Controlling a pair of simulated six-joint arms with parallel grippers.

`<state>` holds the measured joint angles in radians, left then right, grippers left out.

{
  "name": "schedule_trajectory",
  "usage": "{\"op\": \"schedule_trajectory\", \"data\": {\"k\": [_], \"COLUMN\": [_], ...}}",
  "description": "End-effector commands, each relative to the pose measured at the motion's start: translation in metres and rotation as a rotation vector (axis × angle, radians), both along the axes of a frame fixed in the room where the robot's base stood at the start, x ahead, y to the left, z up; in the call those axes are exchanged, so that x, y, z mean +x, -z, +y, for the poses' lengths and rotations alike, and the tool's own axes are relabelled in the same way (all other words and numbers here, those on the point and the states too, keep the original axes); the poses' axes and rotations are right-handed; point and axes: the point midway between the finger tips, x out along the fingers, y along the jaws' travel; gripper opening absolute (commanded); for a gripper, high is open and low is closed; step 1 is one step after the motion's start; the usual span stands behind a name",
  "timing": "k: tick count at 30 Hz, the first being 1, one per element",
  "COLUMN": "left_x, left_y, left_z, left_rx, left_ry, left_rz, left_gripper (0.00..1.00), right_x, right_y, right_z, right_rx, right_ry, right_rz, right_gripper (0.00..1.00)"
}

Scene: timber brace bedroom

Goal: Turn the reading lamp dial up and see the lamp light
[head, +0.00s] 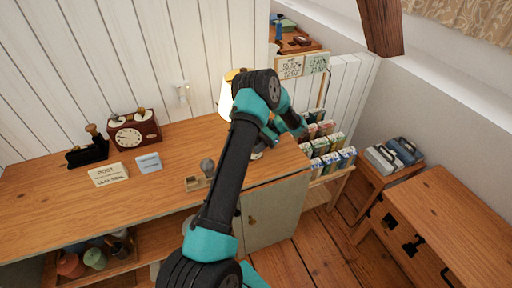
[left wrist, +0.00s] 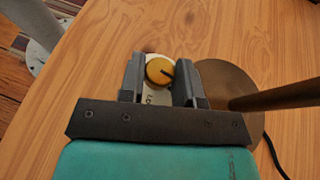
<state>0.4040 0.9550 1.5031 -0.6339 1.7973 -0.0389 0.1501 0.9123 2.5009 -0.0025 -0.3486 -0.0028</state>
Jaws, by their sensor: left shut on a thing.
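The yellow dial (left wrist: 160,70) with a black pointer mark shows in the left wrist view, on a pale lettered plate (left wrist: 152,97). My left gripper (left wrist: 160,80) is shut on the dial, one finger on each side. The pointer mark points to the lower right in that view. The brown round lamp base (left wrist: 250,125) and its post (left wrist: 285,97) are just right of the gripper. In the head view the lamp shade (head: 226,98) looks bright cream, partly hidden behind my left arm. My left gripper (head: 258,150) is low over the desk there; the arm hides the dial. My right gripper is out of view.
A red-brown clock (head: 134,130), a black stand (head: 87,153) and cards (head: 108,174) stand on the desk (head: 50,205) at left. A small wooden block with a grey knob (head: 199,183) is beside my arm. Racks of booklets (head: 325,140) stand at right. The desk's front left is clear.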

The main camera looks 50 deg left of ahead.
Motion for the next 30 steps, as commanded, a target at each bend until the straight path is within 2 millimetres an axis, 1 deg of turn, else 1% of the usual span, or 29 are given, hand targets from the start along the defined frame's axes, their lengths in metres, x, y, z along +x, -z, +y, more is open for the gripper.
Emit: {"op": "schedule_trajectory", "data": {"k": [3,9,16,26,27,30], "left_x": [-0.0001,0.0001,-0.0003,-0.0003,-0.0004,-0.0003], "left_y": [0.0003,0.0001,0.0002,0.0001,0.0001,0.0001], "left_z": [0.0012,0.0015,0.0016,0.0016,0.0017,0.0017], "left_rx": [0.0,0.0,-0.001,-0.001,0.0,0.0], "left_ry": [-0.082,-0.171,-0.207,-0.209,-0.208,-0.208], "left_rz": [0.0,0.0,0.001,0.001,0.002,0.001], "left_gripper": [0.07,0.07,0.07,0.07,0.35,0.44], "right_x": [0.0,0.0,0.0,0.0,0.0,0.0], "right_y": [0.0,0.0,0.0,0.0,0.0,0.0], "right_z": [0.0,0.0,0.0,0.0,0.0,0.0], "right_rx": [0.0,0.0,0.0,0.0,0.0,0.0], "right_ry": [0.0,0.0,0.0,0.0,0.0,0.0], "right_rz": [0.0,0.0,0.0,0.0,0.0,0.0], "right_gripper": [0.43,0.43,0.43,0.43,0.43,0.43]}}
